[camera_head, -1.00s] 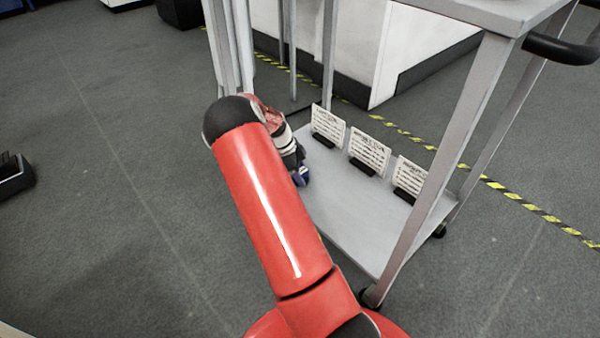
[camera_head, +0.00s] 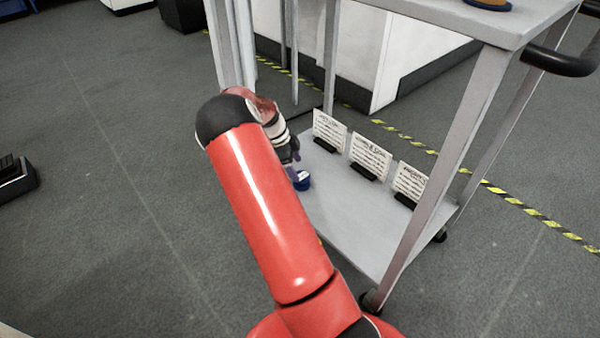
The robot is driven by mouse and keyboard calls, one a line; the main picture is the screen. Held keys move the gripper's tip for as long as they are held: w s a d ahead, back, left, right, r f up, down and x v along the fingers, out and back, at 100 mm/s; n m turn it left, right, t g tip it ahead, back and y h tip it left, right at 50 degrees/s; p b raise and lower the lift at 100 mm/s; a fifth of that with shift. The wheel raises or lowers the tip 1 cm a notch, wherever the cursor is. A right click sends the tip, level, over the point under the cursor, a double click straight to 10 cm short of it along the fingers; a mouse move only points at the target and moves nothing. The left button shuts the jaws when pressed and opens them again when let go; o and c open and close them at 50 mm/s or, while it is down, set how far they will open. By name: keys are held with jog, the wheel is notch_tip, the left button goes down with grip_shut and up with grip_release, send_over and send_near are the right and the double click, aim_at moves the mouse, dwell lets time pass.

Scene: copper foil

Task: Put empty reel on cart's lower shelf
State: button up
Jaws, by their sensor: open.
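The grey cart's lower shelf (camera_head: 350,215) lies low in the middle of the view. A small blue reel (camera_head: 303,182), white on top, sits at the left part of this shelf. My gripper (camera_head: 292,170) is just above and behind the reel, reaching in from the left. It is open, with its fingers mostly hidden by my red arm. The reel's near left side is also partly covered, so I cannot tell whether a finger still touches it.
Three label cards (camera_head: 371,157) in black holders stand along the shelf's far side. Cart posts (camera_head: 445,165) and the top shelf (camera_head: 470,22) bound the space. A brown and blue item (camera_head: 488,4) sits on top. Open floor lies left.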

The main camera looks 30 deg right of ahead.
jog(key=s+a+r+n+t+y, duration=0.1)
jog(key=s+a+r+n+t, duration=0.1)
jog(key=s+a+r+n, duration=0.45)
jog(key=s+a+r+n+t+y, duration=0.15)
jog(key=a+r, duration=0.25)
jog(key=r, duration=0.6)
jog(key=s+a+r+n+t+y, duration=0.1)
jog(key=s+a+r+n, duration=0.35)
jog(key=r, duration=0.35)
jog(key=s+a+r+n+t, duration=0.1)
jog(key=s+a+n+t, duration=0.1)
jog(key=s+a+n, duration=0.2)
jog(key=s+a+r+n+t, duration=0.1)
jog(key=s+a+n, duration=0.4)
jog(key=s+n, duration=0.4)
jog(key=s, duration=0.4)
jog(key=shift+a+r+t+p, duration=0.2)
jog(key=shift+a+t+p, duration=0.1)
jog(key=shift+t+p, duration=0.05)
